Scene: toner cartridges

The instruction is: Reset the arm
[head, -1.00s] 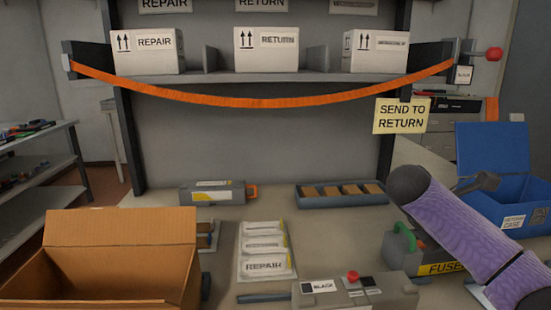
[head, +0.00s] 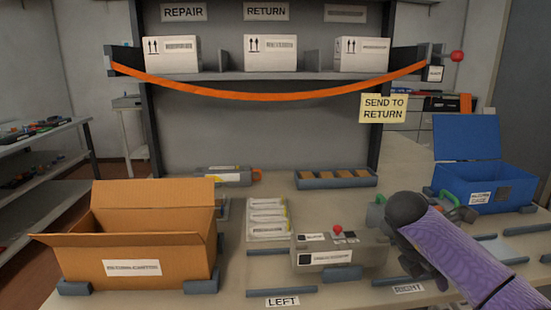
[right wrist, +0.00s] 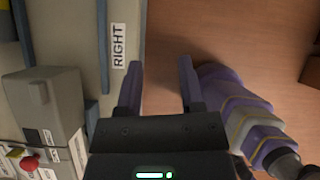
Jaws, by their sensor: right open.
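My right gripper (right wrist: 159,85) is open in the right wrist view, with nothing between its two purple fingers. It is above the table's front edge by the RIGHT label (right wrist: 118,45), with brown floor beyond. In the head view my purple right arm (head: 462,255) comes in from the lower right and its dark rounded joint is by the blue case. The arm hides part of the table there. My left arm and gripper are not in view.
An open cardboard box (head: 140,240) stands at the left. A grey device (head: 340,250) with a red button is at the middle front. A blue case (head: 485,185) stands open at the right. An orange strap (head: 270,93) hangs across the shelf of white boxes.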

